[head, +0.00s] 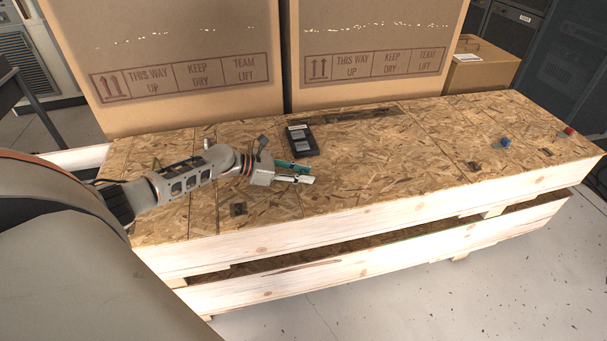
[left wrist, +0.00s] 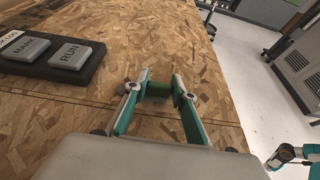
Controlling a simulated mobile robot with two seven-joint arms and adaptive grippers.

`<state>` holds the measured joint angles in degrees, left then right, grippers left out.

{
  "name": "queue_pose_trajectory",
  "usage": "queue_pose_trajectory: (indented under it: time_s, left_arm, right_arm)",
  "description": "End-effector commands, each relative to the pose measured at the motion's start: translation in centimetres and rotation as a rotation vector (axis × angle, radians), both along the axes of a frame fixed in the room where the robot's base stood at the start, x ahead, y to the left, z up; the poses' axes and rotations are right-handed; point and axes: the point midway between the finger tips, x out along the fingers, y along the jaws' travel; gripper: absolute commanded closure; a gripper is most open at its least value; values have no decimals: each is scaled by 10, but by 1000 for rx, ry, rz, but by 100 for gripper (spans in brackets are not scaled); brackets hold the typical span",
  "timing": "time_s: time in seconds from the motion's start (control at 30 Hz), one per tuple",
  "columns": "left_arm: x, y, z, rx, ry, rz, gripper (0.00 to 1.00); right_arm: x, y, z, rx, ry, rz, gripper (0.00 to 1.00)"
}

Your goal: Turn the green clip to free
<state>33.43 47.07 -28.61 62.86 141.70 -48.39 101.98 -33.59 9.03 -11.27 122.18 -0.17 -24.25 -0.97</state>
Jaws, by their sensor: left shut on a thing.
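My left gripper (head: 296,173) is low over the wooden crate top, to the left of its middle. In the left wrist view its two teal-and-grey fingers (left wrist: 158,88) are closed on the green clip (left wrist: 159,90).
A black button box (head: 302,140) stands just behind the gripper; its MARK and RUN buttons (left wrist: 70,57) face up. A blue knob (head: 505,142) and a red knob (head: 568,131) are at the right. Large cardboard boxes (head: 375,50) stand along the back.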

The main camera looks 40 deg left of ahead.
Motion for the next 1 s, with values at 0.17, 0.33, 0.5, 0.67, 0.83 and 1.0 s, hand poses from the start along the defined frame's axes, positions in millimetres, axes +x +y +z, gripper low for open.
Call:
queue_pose_trajectory:
  time_s: [0.17,0.33,0.5,0.67,0.83,1.0]
  left_arm:
    - [0,0,0,0,-1,1,57]
    - [0,0,0,-1,-2,1,57]
    - [-1,1,1,0,-1,1,57]
    - [-14,13,7,2,0,1,57]
    - [-39,35,20,3,2,2,57]
    - [-61,54,32,2,2,0,57]
  right_arm:
    - [-3,1,-3,3,8,-2,60]
    - [-4,2,-3,7,10,-7,60]
    - [-7,3,-6,8,18,-7,60]
    - [-6,2,-5,7,14,-7,60]
    - [-5,2,-4,6,12,-6,60]
    - [-4,1,-4,6,12,-6,60]
